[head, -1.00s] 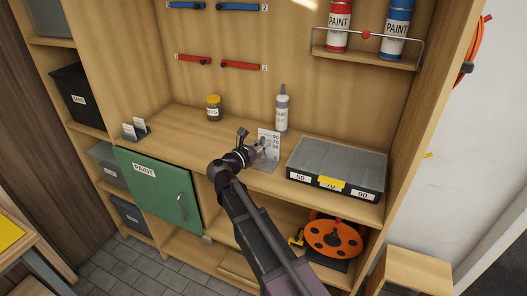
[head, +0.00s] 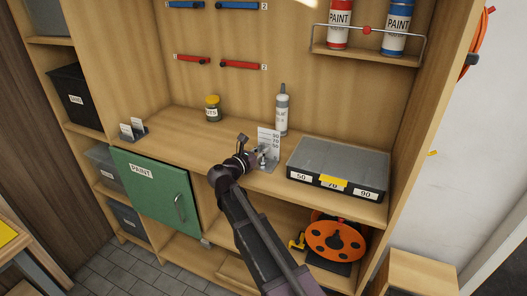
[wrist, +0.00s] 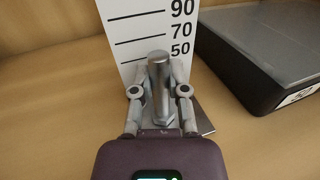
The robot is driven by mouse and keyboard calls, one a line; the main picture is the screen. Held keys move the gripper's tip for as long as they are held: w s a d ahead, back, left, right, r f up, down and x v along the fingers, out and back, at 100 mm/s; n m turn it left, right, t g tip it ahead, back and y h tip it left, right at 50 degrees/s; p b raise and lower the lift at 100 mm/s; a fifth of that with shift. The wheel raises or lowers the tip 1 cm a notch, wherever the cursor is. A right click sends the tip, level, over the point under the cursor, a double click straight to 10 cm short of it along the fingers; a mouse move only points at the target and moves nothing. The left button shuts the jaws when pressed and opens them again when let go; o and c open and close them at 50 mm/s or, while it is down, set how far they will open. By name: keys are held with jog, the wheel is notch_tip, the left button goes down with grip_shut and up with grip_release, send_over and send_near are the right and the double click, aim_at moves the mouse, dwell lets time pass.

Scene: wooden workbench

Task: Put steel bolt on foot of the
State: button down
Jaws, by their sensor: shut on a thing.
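In the head view my gripper (head: 261,157) is at the white height gauge (head: 268,136) on the bench, and the bolt is too small to make out. The wrist view shows the gauge card (wrist: 128,28) marked 90, 70 and 50 just behind the bolt. The gauge's grey metal foot (wrist: 206,124) shows at the right of the fingers.
A grey-lidded case (head: 340,160) labelled 50, 70 and 90 stands close at the right. A glue bottle (head: 282,112) stands behind the gauge, and a yellow-lidded jar (head: 212,108) farther left.

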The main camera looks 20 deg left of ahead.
jog(key=shift+f, duration=0.2)
jog(key=c, duration=0.6)
grip_release()
jog(key=shift+c, duration=0.2)
jog(key=shift+r, duration=0.25)
jog(key=v, duration=1.2)
jog(key=shift+f, duration=0.1)
